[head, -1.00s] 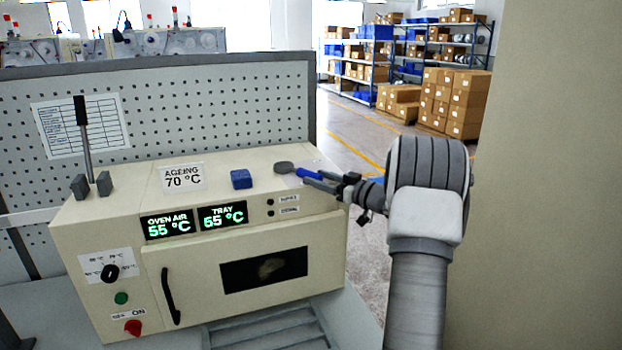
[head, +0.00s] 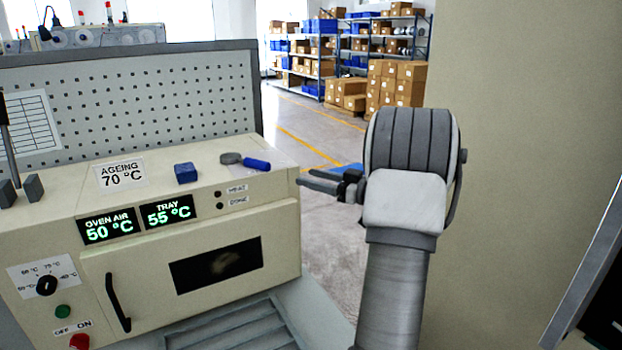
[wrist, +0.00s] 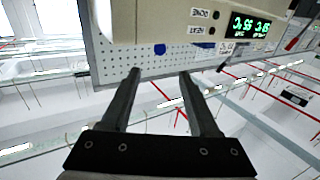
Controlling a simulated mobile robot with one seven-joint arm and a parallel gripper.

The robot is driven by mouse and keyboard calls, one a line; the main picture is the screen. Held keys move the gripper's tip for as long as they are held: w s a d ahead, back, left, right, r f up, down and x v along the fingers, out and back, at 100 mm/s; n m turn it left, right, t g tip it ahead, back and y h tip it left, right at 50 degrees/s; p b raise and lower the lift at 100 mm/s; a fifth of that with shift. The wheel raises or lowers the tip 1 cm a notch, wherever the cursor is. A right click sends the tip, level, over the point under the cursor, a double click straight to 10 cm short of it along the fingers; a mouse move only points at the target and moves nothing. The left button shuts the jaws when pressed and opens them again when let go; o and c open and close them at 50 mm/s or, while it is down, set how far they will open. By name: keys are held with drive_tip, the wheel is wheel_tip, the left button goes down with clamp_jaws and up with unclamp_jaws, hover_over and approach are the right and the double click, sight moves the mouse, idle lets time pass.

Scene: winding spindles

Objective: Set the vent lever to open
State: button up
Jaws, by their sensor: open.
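A lever (head: 9,150) with a black grip and grey rod, likely the vent lever, stands on the oven's top at the left edge of the head view, leaning slightly left. It rises between two dark grey blocks (head: 33,188), and its top is partly cut off by the frame. The cream oven (head: 150,247) shows OVEN AIR 50 °C and TRAY 55 °C. My gripper (head: 306,181) is open and empty, just off the oven's right end, far from the lever.
A pegboard (head: 150,100) stands behind. Open floor (head: 310,130) lies right of the oven; a beige wall (head: 530,150) is farther right.

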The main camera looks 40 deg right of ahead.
drive_tip(key=shift+w, duration=0.1)
drive_tip(key=shift+c, duration=1.1)
drive_tip(key=shift+w+a+r, duration=0.1)
drive_tip(key=shift+w, duration=0.25)
drive_tip(key=shift+c, duration=1.2)
drive_tip(key=w+h, duration=0.1)
drive_tip(key=w, duration=0.1)
drive_tip(key=w+a+r+h, duration=0.1)
drive_tip(key=w+a+h, duration=0.1)
drive_tip(key=w, duration=0.1)
drive_tip(key=shift+w+a+r+n+g+h, duration=0.15)
drive_tip(key=shift+w+r+n+g+h, duration=0.15)
drive_tip(key=shift+g, duration=0.1)
clamp_jaws()
drive_tip(key=n+g+h+b, duration=0.4)
drive_tip(key=n+g+h, duration=0.8)
drive_tip(key=n+h, duration=0.5)
approach(254, 165)
drive_tip(key=p+x, duration=0.2)
drive_tip(key=x, duration=0.5)
